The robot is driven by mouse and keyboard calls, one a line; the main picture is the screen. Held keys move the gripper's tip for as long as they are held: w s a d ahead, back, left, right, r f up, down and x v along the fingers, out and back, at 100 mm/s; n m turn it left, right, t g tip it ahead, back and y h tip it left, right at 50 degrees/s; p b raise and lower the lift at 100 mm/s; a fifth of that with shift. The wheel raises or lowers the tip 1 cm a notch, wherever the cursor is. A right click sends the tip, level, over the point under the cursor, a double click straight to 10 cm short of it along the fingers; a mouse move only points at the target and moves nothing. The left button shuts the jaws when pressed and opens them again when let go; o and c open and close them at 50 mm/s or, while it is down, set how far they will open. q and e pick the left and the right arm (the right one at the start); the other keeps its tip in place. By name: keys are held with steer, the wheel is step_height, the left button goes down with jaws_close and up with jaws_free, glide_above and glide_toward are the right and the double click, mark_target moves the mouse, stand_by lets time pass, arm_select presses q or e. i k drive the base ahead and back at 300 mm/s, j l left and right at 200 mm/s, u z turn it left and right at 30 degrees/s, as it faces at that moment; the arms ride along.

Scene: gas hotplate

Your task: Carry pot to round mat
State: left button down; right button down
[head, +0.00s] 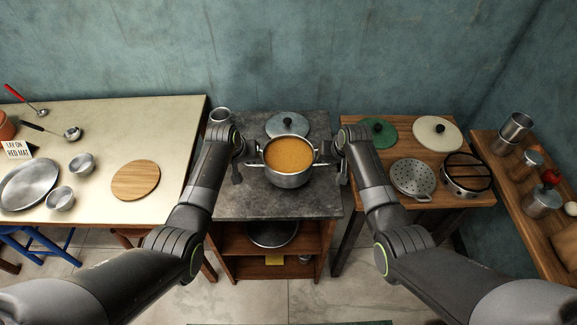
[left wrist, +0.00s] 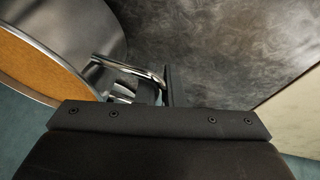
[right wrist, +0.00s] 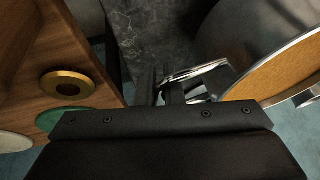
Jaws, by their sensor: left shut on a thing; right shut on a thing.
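The steel pot (head: 289,181), full of orange soup, is upright over the dark stone counter in the middle of the head view. I cannot tell whether its base touches the counter. My left gripper (head: 246,165) is shut on its left handle, which shows in the left wrist view (left wrist: 130,67). My right gripper (head: 334,164) is shut on its right handle, which shows in the right wrist view (right wrist: 200,71). The round mat (head: 136,181), pale wood-coloured and bare, lies on the cream table to the left.
The cream table (head: 125,125) also holds metal bowls (head: 60,198), a large steel dish (head: 28,184), a ladle and a small sign (head: 16,150). A lid (head: 287,125) lies behind the pot, and a steel cup (head: 220,116) stands behind my left gripper. The right table holds lids and a strainer (head: 413,177).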

mark_target(135, 178)
steer(key=u, duration=1.1)
steer(key=i+l+u, duration=0.15)
steer(key=i, duration=0.15)
steer(key=i+u, duration=0.15)
steer(key=i, duration=0.15)
